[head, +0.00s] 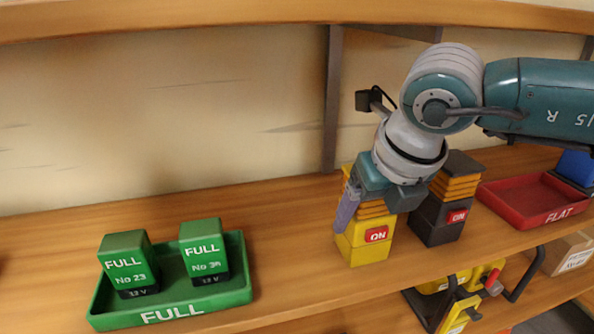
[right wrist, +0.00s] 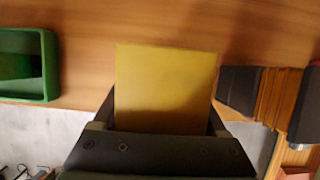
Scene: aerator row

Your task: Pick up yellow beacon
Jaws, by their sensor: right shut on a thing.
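The yellow beacon (head: 358,252) has a red ON label and orange slats in its upper part. It is upright near the front of the shelf. My right gripper (head: 372,200) comes down from above and is shut on it, with one finger along its left side. The gripper hides part of its upper half. In the right wrist view the yellow beacon (right wrist: 165,85) shows as a plain yellow face between the two fingers. I cannot tell if its base touches the shelf. My left gripper is not in view.
A dark beacon (head: 437,220) with orange slats and an ON label stands close on the right. A green FULL tray (head: 240,270) with two green batteries (head: 128,265) is at left. A red FLAT tray (head: 535,200) is at right. Bare shelf (head: 295,240) lies between green tray and beacon.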

